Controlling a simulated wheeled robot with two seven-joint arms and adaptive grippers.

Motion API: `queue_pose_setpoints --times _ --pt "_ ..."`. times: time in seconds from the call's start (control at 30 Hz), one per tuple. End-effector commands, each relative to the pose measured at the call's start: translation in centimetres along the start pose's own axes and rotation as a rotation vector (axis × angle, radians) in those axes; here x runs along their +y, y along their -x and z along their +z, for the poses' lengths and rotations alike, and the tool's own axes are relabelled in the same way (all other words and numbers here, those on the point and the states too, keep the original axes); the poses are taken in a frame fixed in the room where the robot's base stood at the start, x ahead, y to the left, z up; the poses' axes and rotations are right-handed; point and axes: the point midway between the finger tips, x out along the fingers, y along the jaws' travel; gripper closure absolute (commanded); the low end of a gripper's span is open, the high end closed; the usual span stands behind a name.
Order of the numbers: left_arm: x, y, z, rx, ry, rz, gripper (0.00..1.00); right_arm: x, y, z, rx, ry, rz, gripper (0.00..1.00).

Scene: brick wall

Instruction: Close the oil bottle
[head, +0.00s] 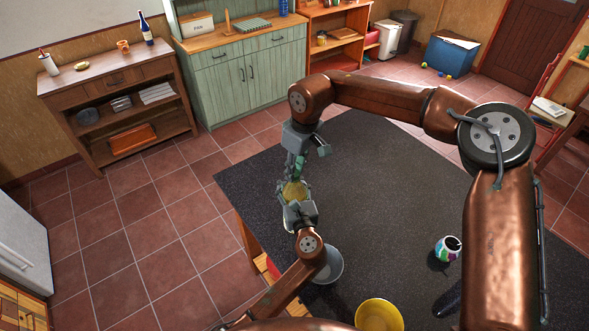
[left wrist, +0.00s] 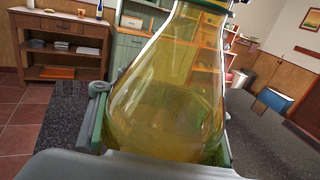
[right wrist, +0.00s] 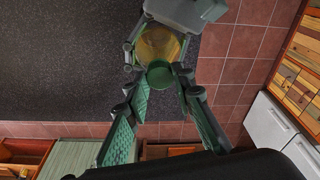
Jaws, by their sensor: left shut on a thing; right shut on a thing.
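The oil bottle (head: 294,191) is a clear flask of yellow oil above the dark countertop; it fills the left wrist view (left wrist: 165,100), wide below and narrowing upward. My left gripper (head: 298,208) is shut on its body. My right gripper (head: 297,163) comes from above, its fingertips at the bottle's top. In the right wrist view its fingertips (right wrist: 165,70) are closed on a round green cap (right wrist: 160,76), in line with the bottle (right wrist: 158,44) behind it. The bottle's mouth is hidden, so I cannot tell whether the cap touches it.
On the countertop (head: 380,190) are a grey bowl (head: 329,266), a yellow bowl (head: 379,314), a colourful cup (head: 447,248) and a dark object (head: 448,298). The countertop's middle and far part is clear. A wooden console (head: 110,85) and green cabinet (head: 245,75) stand along the wall.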

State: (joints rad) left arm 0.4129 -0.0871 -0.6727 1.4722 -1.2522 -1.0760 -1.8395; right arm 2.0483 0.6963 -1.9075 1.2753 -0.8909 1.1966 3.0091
Motion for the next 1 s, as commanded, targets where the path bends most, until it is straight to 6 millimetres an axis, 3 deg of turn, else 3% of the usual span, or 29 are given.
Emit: queue_pose_setpoints --times 0.13,0.17,0.4,0.73,1.0 --pt "-0.1 0.1 -0.6 0.009 -0.001 -0.002 1.0 0.2 0.1 -0.2 0.008 0.0 0.003 0.86" --pt "-0.1 0.1 -0.5 0.009 0.0 -0.002 1.0 0.2 0.1 -0.2 0.008 0.0 0.003 0.76" --pt "-0.1 0.1 -0.5 0.008 0.001 -0.001 1.0 0.2 0.1 -0.1 0.005 0.0 0.003 0.6" --pt "0.0 0.1 -0.4 0.007 0.001 0.0 1.0 0.2 0.3 -0.1 0.004 0.001 0.003 0.6" --pt "0.0 0.0 -0.4 0.006 0.001 0.001 1.0 0.2 3.4 -0.6 0.005 0.001 0.005 0.6"
